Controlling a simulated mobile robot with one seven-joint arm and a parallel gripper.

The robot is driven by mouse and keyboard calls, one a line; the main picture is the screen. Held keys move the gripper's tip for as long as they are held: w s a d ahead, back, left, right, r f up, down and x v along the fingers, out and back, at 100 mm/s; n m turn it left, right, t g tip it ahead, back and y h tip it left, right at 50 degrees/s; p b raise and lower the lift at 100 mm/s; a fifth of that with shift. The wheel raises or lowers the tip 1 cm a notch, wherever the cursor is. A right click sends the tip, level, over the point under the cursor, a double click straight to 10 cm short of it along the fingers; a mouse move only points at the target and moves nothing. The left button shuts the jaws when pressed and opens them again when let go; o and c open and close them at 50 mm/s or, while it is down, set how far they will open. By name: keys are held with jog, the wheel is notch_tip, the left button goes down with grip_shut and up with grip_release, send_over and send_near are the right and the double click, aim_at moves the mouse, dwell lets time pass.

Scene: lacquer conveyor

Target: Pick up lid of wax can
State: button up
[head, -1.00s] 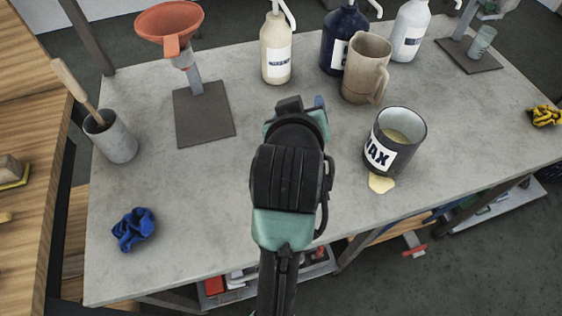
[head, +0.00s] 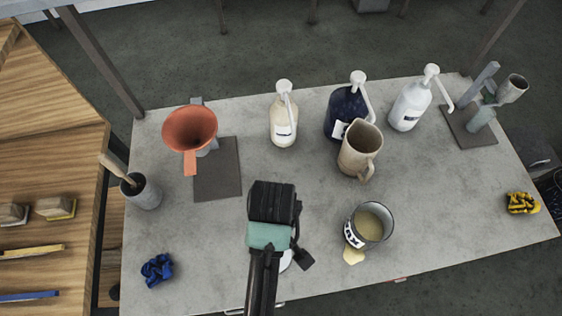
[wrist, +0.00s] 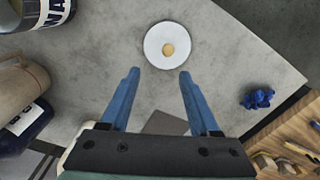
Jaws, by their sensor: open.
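The lid of the wax can (wrist: 154,47) is a round white disc with a tan knob, lying flat on the grey table. In the head view only a sliver of the lid (head: 287,261) shows beside my arm. My gripper (wrist: 157,73) is open and empty in the wrist view, its two blue fingers pointing toward the lid, which appears just beyond the fingertips. In the head view my arm hides the fingers. The wax can (head: 368,224) stands open to the right with pale wax inside; it also shows in the wrist view (wrist: 52,10).
A pale spill (head: 354,256) lies by the can. A beige jug (head: 358,151) and pump bottles (head: 284,122) stand behind. A funnel stand (head: 190,130) and brush cup (head: 142,193) are at left. Blue cloth (head: 157,269) and yellow cloth (head: 522,203) lie at the sides.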

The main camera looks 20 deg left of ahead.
jog(key=f, duration=0.3)
jog(key=s+f, duration=0.1)
jog(key=f, duration=0.2)
jog(key=shift+s+f, duration=0.2)
jog(key=shift+w+f, duration=0.1)
jog(key=shift+f, duration=0.25)
jog(key=shift+a+f+p, duration=0.1)
jog(key=shift+f+p, duration=0.2)
jog(key=shift+p, duration=0.15)
jog(key=shift+s+a+f+p, duration=0.15)
jog(key=shift+f+p, duration=0.05)
jog(key=shift+f, duration=0.95)
jog(key=shift+s+a+f+p, duration=0.1)
jog(key=shift+f+p, duration=0.1)
jog(key=shift+f, duration=0.95)
grip_shut()
